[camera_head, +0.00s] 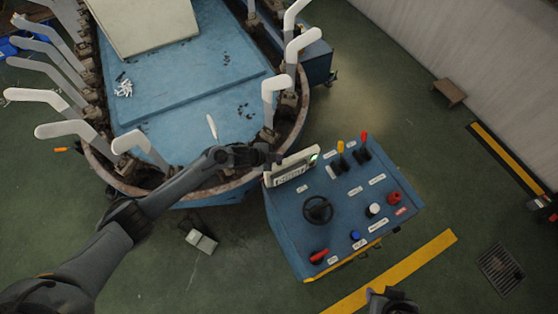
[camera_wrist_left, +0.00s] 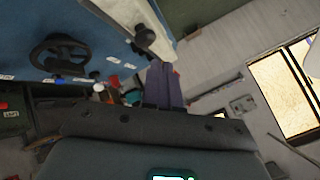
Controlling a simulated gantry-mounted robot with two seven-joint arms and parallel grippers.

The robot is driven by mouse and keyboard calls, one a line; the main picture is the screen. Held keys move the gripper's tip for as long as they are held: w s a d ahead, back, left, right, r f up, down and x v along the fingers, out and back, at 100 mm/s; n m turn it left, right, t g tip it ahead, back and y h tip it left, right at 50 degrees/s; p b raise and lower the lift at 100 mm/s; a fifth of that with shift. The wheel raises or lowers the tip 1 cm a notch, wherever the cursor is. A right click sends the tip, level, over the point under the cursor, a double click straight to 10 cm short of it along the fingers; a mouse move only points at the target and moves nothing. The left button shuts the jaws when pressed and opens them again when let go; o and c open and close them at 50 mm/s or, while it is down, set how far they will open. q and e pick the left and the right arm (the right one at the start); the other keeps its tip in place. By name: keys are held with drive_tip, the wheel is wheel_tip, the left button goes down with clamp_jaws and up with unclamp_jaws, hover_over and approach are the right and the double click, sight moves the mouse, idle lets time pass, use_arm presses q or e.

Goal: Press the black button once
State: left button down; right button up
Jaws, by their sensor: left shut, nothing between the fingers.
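A blue control panel (camera_head: 290,230) stands right of the blue machine. It carries a black handwheel (camera_head: 318,209), a white button (camera_head: 373,209), a blue button (camera_head: 355,235), a red button (camera_head: 393,198) and a red-handled black knob (camera_head: 318,256). I cannot make out a separate plain black button. My left gripper (camera_head: 279,158) is at the panel's upper left edge, beside the white display (camera_head: 293,167). Its fingers (camera_wrist_left: 164,84) are shut and empty in the left wrist view. Part of my right gripper (camera_head: 375,294) shows at the bottom edge; its jaws are unclear.
A yellow lever (camera_head: 340,147) and a red lever (camera_head: 364,136) rise from the panel's far side. The blue machine (camera_head: 200,95) has several upright white sock forms (camera_head: 275,85) around its rim. Green floor lies open right of the panel.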

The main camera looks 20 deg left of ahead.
sight(277, 164)
use_arm(q)
drive_tip(key=shift+r+p, duration=1.7)
drive_tip(key=shift+r, duration=0.55)
drive_tip(key=shift+f, duration=0.1)
